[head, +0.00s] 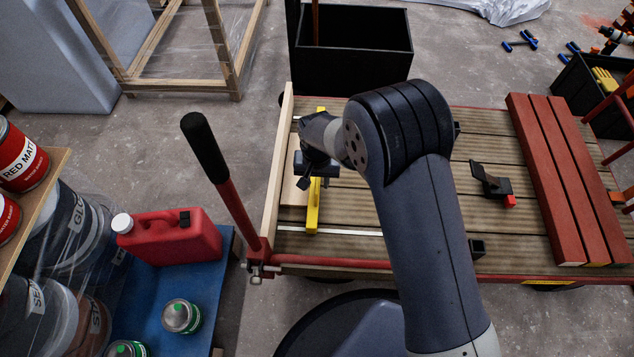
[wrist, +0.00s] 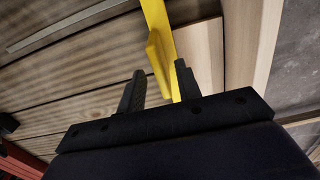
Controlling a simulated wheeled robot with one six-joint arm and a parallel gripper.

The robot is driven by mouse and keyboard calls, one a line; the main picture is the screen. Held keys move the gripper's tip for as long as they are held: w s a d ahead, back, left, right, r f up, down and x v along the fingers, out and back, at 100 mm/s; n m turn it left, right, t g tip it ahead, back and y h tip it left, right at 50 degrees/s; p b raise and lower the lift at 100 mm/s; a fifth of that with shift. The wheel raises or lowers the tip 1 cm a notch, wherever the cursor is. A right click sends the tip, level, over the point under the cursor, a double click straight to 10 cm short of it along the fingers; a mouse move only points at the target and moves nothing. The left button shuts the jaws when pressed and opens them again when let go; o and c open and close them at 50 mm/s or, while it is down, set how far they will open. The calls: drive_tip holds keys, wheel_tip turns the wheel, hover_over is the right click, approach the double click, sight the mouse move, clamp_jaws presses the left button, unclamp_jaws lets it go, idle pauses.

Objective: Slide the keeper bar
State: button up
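The keeper bar is a long yellow bar (head: 313,212) on the slatted wooden deck near its left end. My gripper and wrist hide its middle in the head view. In the wrist view the yellow bar (wrist: 156,18) runs down from the top edge, with a raised yellow tab on it. My gripper (wrist: 160,78) is open, its two dark fingers apart with the yellow tab between or just beyond their tips; I cannot tell which. No finger clearly touches it. In the head view my gripper (head: 305,181) is over the bar.
A pale upright board (head: 279,147) edges the deck's left end. Red battens (head: 568,175) lie on the right of the deck. A black clamp-like part (head: 490,180) with a red piece sits mid-deck. A red handle (head: 222,175) stands at front left. A black bin (head: 352,55) is behind.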

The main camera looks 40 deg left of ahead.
wheel_tip(320, 180, up, 8)
drive_tip(key=shift+f+p, duration=0.25)
drive_tip(key=shift+p, duration=0.75)
wheel_tip(320, 180, down, 11)
drive_tip(key=b, duration=0.4)
drive_tip(key=shift+w+d+r, duration=0.1)
drive_tip(key=shift+w+d, duration=0.25)
drive_tip(key=shift+d, duration=0.1)
